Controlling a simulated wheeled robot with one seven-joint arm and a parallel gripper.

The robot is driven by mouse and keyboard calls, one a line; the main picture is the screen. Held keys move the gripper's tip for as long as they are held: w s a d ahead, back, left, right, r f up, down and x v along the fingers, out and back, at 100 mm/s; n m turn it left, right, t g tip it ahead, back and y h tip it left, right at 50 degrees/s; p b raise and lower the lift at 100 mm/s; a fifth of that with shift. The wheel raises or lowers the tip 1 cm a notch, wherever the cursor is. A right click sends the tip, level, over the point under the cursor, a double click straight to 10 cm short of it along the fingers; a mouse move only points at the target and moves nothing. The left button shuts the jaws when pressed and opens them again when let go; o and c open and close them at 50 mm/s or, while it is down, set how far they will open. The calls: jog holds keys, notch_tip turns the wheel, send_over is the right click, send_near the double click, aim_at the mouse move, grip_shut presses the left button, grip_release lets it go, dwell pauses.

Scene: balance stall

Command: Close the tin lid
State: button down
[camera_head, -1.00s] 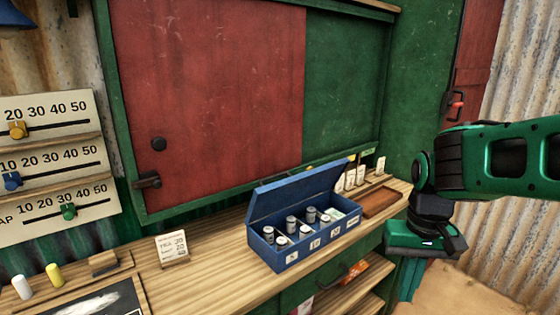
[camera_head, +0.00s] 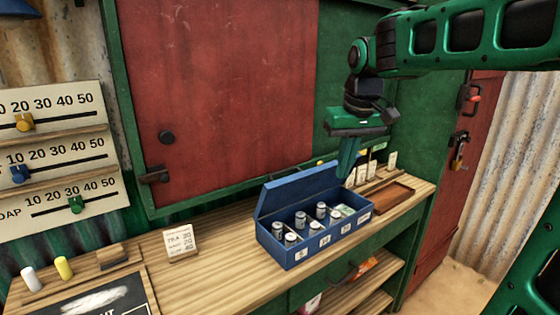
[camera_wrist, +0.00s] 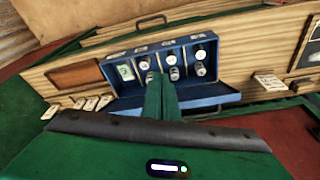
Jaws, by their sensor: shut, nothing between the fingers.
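The blue tin (camera_head: 316,243) stands on the wooden counter with its lid (camera_head: 298,189) raised and leaning back towards the wall. Several coin rolls or small cylinders stand in its compartments, with a green note-like piece at the right end. My gripper (camera_head: 346,168) is shut and empty, pointing down above and behind the right end of the lid. In the wrist view the shut fingers (camera_wrist: 162,100) overlap the tin (camera_wrist: 190,58) and part of its lid (camera_wrist: 215,94). I cannot tell whether they touch the lid.
A brown wooden tray (camera_head: 388,196) and several small white cards (camera_head: 376,167) are right of the tin. A price card (camera_head: 181,243) stands to its left. The red sliding panel (camera_head: 225,100) rises behind. The counter (camera_head: 220,272) is clear between price card and tin.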

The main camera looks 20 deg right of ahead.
jog(key=w+a+r+n+t+y, duration=0.15)
jog(key=w+a+r+n, duration=0.25)
jog(key=w+a+r, duration=0.65)
jog(key=s+x, duration=0.1)
jog(key=x, duration=1.2)
jog(key=shift+s+d+f, duration=0.25)
jog(key=shift+d+f, duration=0.1)
jog(key=shift+s, duration=0.15)
